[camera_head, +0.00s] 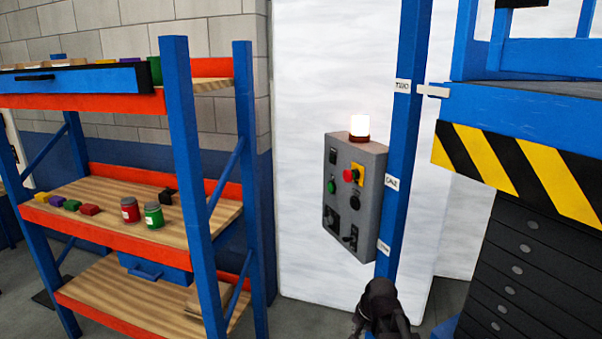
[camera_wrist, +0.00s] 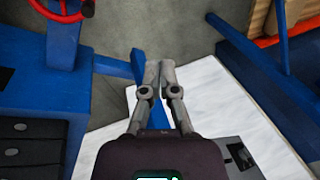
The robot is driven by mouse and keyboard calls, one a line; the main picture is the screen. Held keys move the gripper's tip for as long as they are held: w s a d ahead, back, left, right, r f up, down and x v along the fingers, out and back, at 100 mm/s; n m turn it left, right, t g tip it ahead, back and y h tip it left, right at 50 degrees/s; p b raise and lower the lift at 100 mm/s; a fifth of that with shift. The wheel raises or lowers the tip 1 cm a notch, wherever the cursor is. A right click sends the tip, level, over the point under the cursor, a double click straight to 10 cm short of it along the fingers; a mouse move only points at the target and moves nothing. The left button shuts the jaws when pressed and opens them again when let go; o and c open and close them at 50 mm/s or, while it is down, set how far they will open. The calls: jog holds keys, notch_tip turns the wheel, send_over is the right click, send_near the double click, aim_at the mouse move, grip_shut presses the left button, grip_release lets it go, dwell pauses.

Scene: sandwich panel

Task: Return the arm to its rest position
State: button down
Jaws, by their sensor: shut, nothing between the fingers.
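My gripper (camera_wrist: 160,70) is in the middle of the wrist view, with its two grey fingers together and nothing between them. It points down over the floor. In the head view, a dark part of my arm shows at the bottom, below and right of the grey control panel (camera_head: 343,210); the fingers cannot be made out there. The panel has a lit lamp (camera_head: 360,127) on top and a red button (camera_head: 350,175) on a yellow plate. A corner of the panel with a black switch (camera_wrist: 240,156) shows at the lower right of the wrist view.
A blue post (camera_head: 402,130) stands right beside the panel. A blue shelf rack (camera_head: 183,180) with small coloured blocks and jars stands at the left. A striped platform (camera_head: 520,168) above dark drawers (camera_head: 530,265) is at the right. Grey floor (camera_wrist: 115,35) lies beyond the fingertips.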

jog(key=s+d+r+n+g+h+p, duration=0.1)
jog(key=s+d+n+g+h, duration=0.1)
jog(key=s+n, duration=0.4)
jog(key=shift+s+r+p, duration=0.25)
jog(key=shift+s+p, duration=0.1)
jog(key=shift+s, duration=0.65)
dwell(1.1)
